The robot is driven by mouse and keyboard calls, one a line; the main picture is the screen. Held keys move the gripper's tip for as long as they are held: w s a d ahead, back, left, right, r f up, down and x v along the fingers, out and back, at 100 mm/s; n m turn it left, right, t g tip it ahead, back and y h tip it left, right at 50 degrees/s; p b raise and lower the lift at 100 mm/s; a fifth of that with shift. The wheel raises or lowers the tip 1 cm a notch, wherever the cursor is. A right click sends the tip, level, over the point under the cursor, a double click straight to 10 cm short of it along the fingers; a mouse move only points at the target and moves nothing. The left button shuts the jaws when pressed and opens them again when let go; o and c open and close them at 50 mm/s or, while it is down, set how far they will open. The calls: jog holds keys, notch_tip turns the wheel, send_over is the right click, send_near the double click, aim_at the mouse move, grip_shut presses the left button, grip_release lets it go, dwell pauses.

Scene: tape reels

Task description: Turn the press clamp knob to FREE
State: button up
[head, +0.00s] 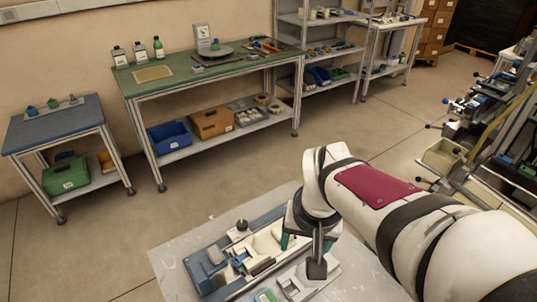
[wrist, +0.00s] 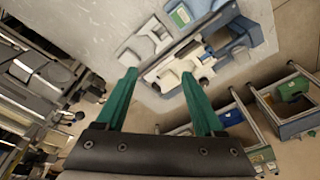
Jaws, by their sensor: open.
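My gripper (wrist: 158,73) is open, its two teal fingers spread with nothing held between them. In the head view it hangs over the pale bench at lower centre, and one teal finger (head: 285,241) shows beside the arm. Below it stands a blue and cream fixture (head: 262,244), also seen past the fingertips in the wrist view (wrist: 186,70). A dark round knob (head: 242,225) stands up at the fixture's back, left of the gripper and apart from it. I cannot confirm that it is the press clamp knob, and no FREE mark is readable.
A green-topped table (head: 180,72), a small blue-topped table (head: 53,125) and shelves stand behind across open floor.

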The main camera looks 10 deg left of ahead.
jog(key=w+a+f+n+t, duration=0.1)
jog(key=w+a+f+n, duration=0.1)
jog(key=w+a, duration=0.45)
jog(key=n+t+y, duration=0.1)
jog(key=n, duration=0.2)
send_near(242, 223)
jog(key=x, duration=0.8)
jog(key=shift+a+f, duration=0.1)
jog(key=shift+f, duration=0.15)
grip_shut()
